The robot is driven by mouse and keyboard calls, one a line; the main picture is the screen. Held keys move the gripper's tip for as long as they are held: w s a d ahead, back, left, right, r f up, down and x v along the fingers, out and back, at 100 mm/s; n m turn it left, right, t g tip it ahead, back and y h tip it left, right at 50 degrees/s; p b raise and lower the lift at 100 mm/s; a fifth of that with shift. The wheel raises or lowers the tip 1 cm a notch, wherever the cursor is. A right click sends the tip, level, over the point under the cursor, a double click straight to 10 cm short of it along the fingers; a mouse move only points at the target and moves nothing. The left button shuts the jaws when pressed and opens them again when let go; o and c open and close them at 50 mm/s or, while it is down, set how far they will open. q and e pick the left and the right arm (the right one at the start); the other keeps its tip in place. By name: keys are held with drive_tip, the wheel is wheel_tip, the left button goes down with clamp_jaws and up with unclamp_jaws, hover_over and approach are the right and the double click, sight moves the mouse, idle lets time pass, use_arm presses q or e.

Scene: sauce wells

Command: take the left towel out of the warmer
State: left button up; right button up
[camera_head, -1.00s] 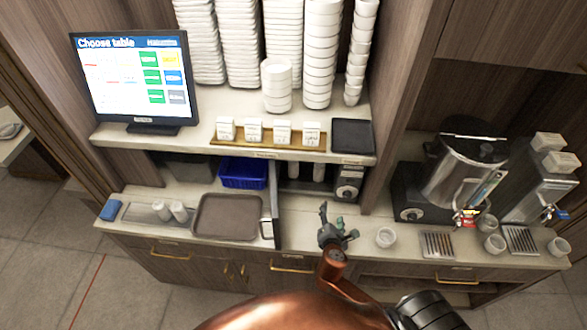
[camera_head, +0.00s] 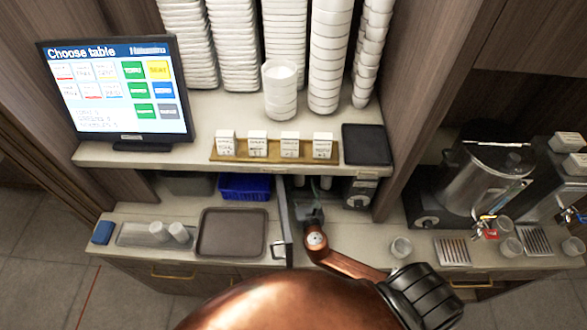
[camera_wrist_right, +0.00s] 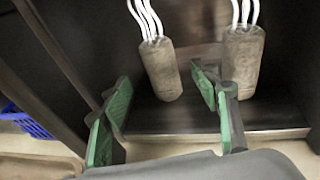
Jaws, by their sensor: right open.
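The warmer (camera_head: 361,192) is under the shelf, with its door (camera_head: 284,222) swung open. Two rolled towels are inside; the left towel (camera_wrist_right: 161,70) and the right towel (camera_wrist_right: 243,62) look grey in the right wrist view, with white wavy lines above them. In the head view they show only in part, the left towel (camera_head: 298,181) beside the right one (camera_head: 326,183). My right gripper (camera_head: 308,208) is at the warmer's opening. In the right wrist view its fingers (camera_wrist_right: 161,88) are apart, and the left towel shows between the tips, apparently untouched. My left gripper is out of view.
The shelf edge (camera_head: 230,166) hangs above the opening.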

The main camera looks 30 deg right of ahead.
sight(300, 179)
drive_tip(key=x, duration=0.4)
drive_tip(key=shift+w+d+p, duration=0.15)
drive_tip(key=shift+w+p, duration=0.15)
drive_tip(key=shift+x, duration=1.15)
drive_tip(key=shift+w+d+f, duration=0.1)
drive_tip(key=shift+f, duration=0.05)
drive_tip(key=c, duration=1.3)
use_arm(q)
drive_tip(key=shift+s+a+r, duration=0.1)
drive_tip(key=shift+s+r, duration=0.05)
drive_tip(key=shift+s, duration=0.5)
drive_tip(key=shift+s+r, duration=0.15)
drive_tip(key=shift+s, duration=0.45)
use_arm(e)
drive_tip(key=shift+o, duration=0.2)
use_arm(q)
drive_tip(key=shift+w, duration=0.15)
